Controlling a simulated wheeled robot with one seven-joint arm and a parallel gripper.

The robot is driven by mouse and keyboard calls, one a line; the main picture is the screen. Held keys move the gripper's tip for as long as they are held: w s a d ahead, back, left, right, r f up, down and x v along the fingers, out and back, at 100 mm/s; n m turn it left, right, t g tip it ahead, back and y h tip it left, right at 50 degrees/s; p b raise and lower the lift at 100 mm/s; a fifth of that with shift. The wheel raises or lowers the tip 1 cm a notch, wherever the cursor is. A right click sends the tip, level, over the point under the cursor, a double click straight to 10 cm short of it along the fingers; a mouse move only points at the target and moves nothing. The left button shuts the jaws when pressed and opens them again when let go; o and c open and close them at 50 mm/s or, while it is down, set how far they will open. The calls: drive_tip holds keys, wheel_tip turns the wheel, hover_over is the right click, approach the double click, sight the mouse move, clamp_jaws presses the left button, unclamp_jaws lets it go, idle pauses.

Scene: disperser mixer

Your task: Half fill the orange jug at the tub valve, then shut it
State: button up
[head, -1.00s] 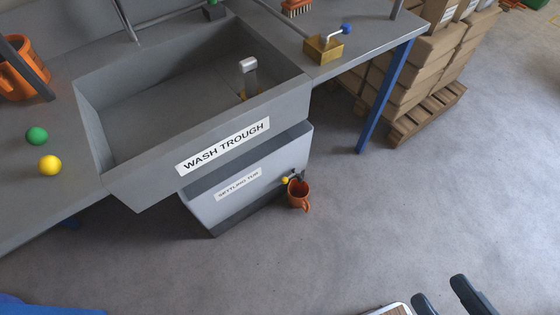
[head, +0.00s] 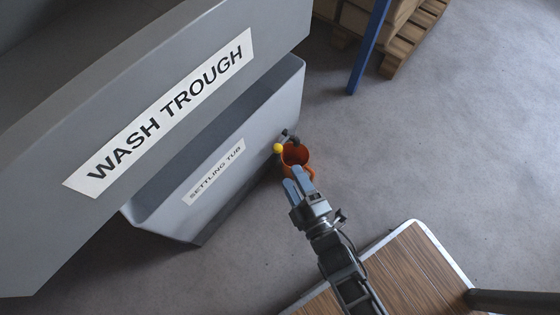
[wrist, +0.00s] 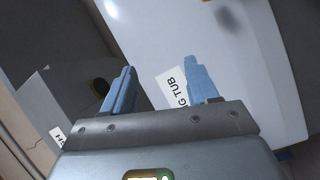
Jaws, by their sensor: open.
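The orange jug (head: 297,156) stands at the right end of the grey settling tub (head: 286,100), beneath the tub's valve. The valve has a dark body and spout (head: 292,138) and a yellow knob (head: 278,148). The jug's inside looks orange-brown, and I cannot tell its level or whether anything flows. My gripper (head: 298,182) is open and empty, its blue fingers just below the jug in the head view, overlapping its lower edge. In the wrist view the open fingers (wrist: 162,88) face the tub's labelled wall (wrist: 240,65); the jug is not visible there.
The wash trough (head: 215,25) overhangs the tub at upper left. A blue table leg (head: 369,48) and a wooden pallet (head: 400,58) stand at upper right. The floor right of the jug is clear. A wood-topped surface with a pale edge (head: 424,232) is at lower right.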

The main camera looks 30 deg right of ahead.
sight(280, 153)
drive_tip(key=w+d+f+n+b, duration=0.3)
drive_tip(key=w+f+n+b, duration=0.15)
drive_tip(key=f, duration=0.65)
drive_tip(key=shift+t+y, duration=0.3)
drive_tip(key=w+b, duration=0.1)
drive_tip(key=w, duration=0.4)
drive_tip(key=w+d+b, duration=0.1)
drive_tip(key=w, duration=0.1)
drive_tip(key=shift+w+b, duration=0.25)
drive_tip(key=shift+b, duration=0.1)
drive_tip(key=shift+w, duration=0.6)
drive_tip(key=shift+c, duration=0.4)
clamp_jaws()
